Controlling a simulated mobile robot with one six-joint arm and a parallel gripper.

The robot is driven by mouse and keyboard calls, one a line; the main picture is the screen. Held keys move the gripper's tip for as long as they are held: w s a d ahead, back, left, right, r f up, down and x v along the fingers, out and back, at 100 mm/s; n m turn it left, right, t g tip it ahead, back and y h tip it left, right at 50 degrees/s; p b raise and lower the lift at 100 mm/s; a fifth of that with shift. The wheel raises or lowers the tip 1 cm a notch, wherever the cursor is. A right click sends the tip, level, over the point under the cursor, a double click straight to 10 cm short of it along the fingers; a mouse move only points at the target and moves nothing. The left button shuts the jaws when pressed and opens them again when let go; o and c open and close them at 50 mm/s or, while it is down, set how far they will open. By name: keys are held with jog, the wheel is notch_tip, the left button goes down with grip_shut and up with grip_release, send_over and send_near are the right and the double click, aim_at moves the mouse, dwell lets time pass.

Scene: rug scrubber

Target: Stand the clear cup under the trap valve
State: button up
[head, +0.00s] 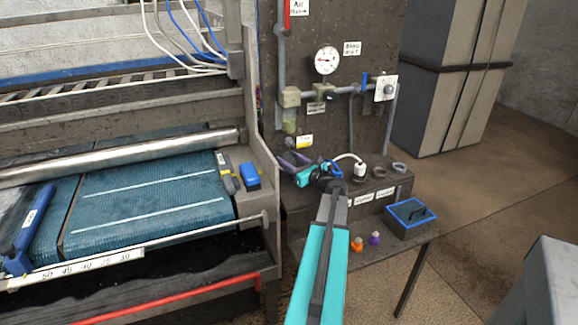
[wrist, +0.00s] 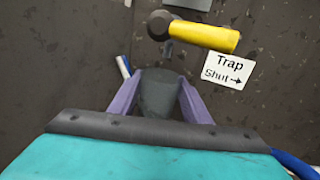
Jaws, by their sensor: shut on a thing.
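My gripper (wrist: 161,84) is shut on the clear cup (wrist: 160,100), which looks dark grey and see-through between the two purple fingers in the wrist view. The trap valve (wrist: 160,25) is just beyond it on the dark board, with a yellow handle (wrist: 205,35) pointing right and a short spout. The cup's far end shows just below that spout; I cannot tell how much gap there is. A label (wrist: 228,70) reads "Trap Shut" with an arrow right. In the head view my gripper (head: 291,161) is low by the board, below the yellow handle (head: 303,143); the cup is not clear there.
A blue tray (head: 408,219) and small orange (head: 356,244) and purple (head: 374,239) items are on the bench. The rug machine (head: 150,185) stands close on the left.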

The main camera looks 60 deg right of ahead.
jog(key=shift+f, duration=1.35)
jog(key=shift+f, duration=0.2)
jog(key=o, duration=0.7)
jog(key=shift+o, duration=0.2)
jog(key=shift+r, duration=0.1)
